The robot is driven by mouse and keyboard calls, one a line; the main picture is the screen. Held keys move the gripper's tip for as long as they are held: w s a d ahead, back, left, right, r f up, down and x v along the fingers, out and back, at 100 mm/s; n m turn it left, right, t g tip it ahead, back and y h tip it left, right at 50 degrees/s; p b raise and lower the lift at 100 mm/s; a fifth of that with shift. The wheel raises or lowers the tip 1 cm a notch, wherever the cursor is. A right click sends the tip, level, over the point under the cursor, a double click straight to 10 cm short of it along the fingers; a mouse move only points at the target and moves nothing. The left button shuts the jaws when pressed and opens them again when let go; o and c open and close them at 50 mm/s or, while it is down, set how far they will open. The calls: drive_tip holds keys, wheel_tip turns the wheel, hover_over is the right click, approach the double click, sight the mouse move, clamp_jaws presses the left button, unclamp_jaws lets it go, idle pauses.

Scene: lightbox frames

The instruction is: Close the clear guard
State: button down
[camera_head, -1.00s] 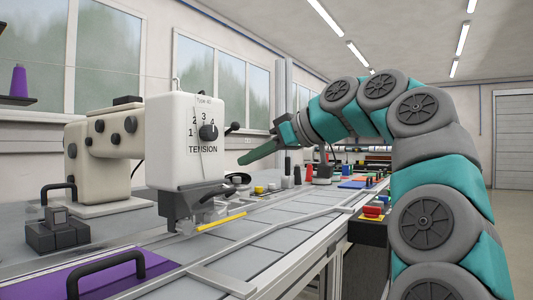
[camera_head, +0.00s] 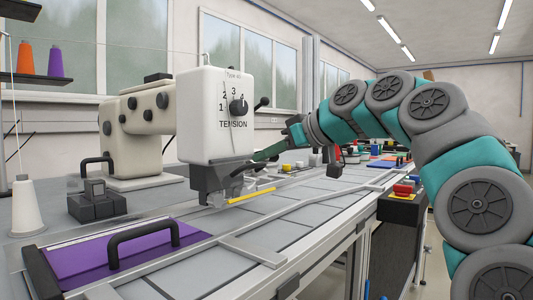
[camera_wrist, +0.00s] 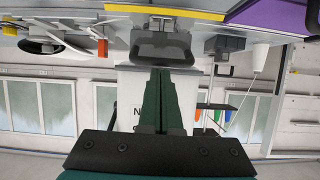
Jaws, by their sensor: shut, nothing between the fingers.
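The sewing machine's white head (camera_head: 214,112) carries a tension dial and stands over the bench. Below it is a dark grey foot part (camera_head: 212,177) with a pale, partly see-through piece at its right, probably the clear guard (camera_head: 238,184); its exact outline and angle are hard to tell. My gripper (camera_head: 250,164) reaches in from the right, its dark green fingers by the head's lower right edge. In the wrist view, which is upside down, my gripper (camera_wrist: 160,72) is shut and empty, pointing at the dark grey part under the head. I cannot tell whether it touches.
A purple plate with a black handle (camera_head: 143,235) lies at front left, near a white thread cone (camera_head: 27,208) and a dark block with a handle (camera_head: 97,200). A yellow strip (camera_head: 250,195) lies below the head. A red button box (camera_head: 402,190) is at right.

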sight(245, 172)
wheel_tip(245, 172, down, 2)
drive_tip(key=t+y+b, duration=0.1)
drive_tip(key=b, duration=0.4)
drive_tip(key=shift+s+f, duration=0.1)
drive_tip(key=shift+f, duration=0.05)
drive_tip(key=f+y+b, duration=0.1)
drive_tip(key=b, duration=0.2)
drive_tip(key=f+t+y+b, duration=0.1)
drive_tip(key=b, duration=0.2)
drive_tip(key=shift+w+t, duration=0.2)
drive_tip(key=shift+t, duration=0.1)
drive_tip(key=shift+s+r, duration=0.1)
drive_tip(key=shift+s+d+r, duration=0.15)
drive_tip(key=shift+d+r, duration=0.05)
drive_tip(key=v, duration=1.2)
drive_tip(key=shift+d+f, duration=0.25)
drive_tip(key=shift+f, duration=0.2)
